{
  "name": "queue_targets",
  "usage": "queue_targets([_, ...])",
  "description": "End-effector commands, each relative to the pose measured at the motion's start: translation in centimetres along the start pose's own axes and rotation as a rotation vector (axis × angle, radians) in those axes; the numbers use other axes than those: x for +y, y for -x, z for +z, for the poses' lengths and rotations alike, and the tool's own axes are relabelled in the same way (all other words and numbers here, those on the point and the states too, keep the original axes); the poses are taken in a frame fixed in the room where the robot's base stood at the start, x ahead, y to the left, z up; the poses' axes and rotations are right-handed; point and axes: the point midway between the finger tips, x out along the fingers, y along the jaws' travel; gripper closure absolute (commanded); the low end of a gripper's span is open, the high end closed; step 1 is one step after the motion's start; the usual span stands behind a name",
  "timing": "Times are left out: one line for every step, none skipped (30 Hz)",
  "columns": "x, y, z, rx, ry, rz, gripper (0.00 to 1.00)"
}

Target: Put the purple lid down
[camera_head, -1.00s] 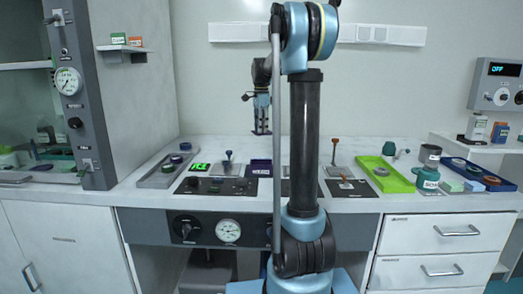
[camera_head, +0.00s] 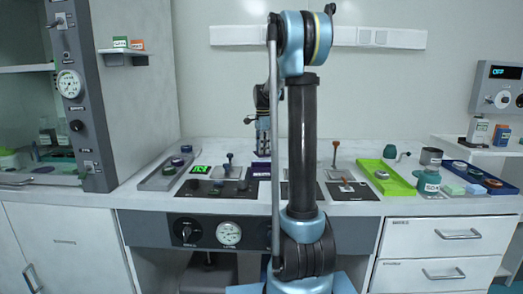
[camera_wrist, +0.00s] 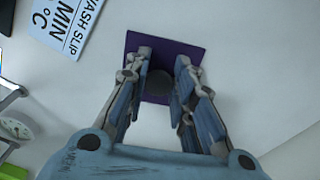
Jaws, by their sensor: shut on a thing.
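The purple lid (camera_wrist: 165,68) is a flat dark-purple square with a dark round knob in the wrist view. My gripper (camera_wrist: 160,85) has its two fingers on either side of the knob, shut on it. In the head view my gripper (camera_head: 263,152) points down at the back of the bench, just above a small purple box (camera_head: 262,172) with a pale label. The lid is too small there to tell whether it touches anything below it.
A printed slip (camera_wrist: 66,22) lies at the upper left of the wrist view. A grey tray (camera_head: 155,182) with small round pieces and a dark control panel (camera_head: 205,188) lie left of the box. A green tray (camera_head: 395,185) stands to the right.

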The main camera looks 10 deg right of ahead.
Motion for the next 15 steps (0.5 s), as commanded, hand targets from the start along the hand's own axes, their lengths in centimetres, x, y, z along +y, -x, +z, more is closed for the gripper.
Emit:
queue_targets([0.0,-0.04,0.0,0.0,0.0,0.0,1.0])
queue_targets([0.0,-0.1,0.0,0.0,0.0,0.0,1.0])
queue_targets([-0.01,-0.2,0.01,0.0,0.0,0.0,1.0])
queue_targets([0.0,-0.16,0.01,0.0,0.0,0.0,0.7])
queue_targets([0.0,-0.16,0.01,0.0,0.0,0.0,0.63])
queue_targets([0.0,-0.16,0.01,0.0,0.0,0.0,0.57])
queue_targets([0.0,-0.16,0.01,0.0,0.0,0.0,0.57])
queue_targets([0.0,-0.16,0.02,0.0,0.0,0.0,0.57])
queue_targets([0.0,-0.16,0.02,0.0,0.0,0.0,0.57])
queue_targets([0.0,-0.15,0.02,0.0,0.0,0.0,0.57])
queue_targets([0.0,-0.15,0.02,0.0,0.0,0.0,0.57])
queue_targets([0.0,-0.15,0.02,0.0,0.0,0.0,0.57])
queue_targets([0.0,-0.15,0.03,0.0,0.0,0.0,0.57])
queue_targets([0.0,-0.15,0.03,0.0,0.0,0.0,0.57])
queue_targets([0.0,-0.13,0.03,0.0,0.0,0.0,0.57])
